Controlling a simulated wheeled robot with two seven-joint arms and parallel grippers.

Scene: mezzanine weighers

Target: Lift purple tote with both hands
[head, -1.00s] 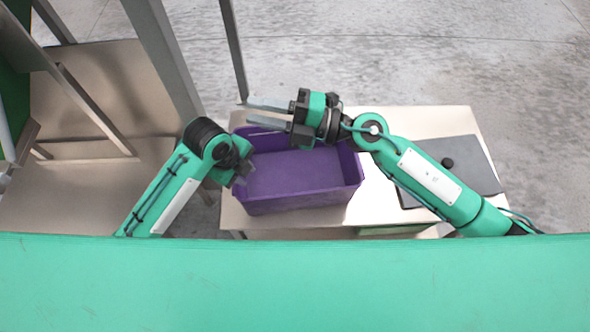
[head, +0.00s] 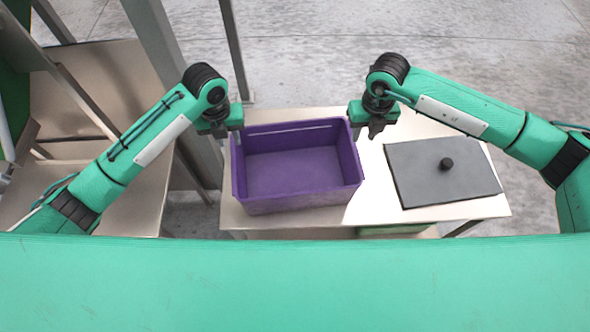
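The purple tote (head: 295,200) is an empty, open-topped box standing upright on the metal table (head: 425,217). It has a long slot near the top of its far wall. My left gripper (head: 226,131) is at the tote's far left corner, pointing down. My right gripper (head: 372,131) is just outside the far right corner, also pointing down. I cannot tell whether either touches the tote. The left fingers are mostly hidden from above, and the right fingertips are small and dark, so their opening is unclear.
A grey metal post (head: 165,60) rises left of the tote. Metal panels (head: 110,90) stand further left. Open concrete floor lies beyond the table.

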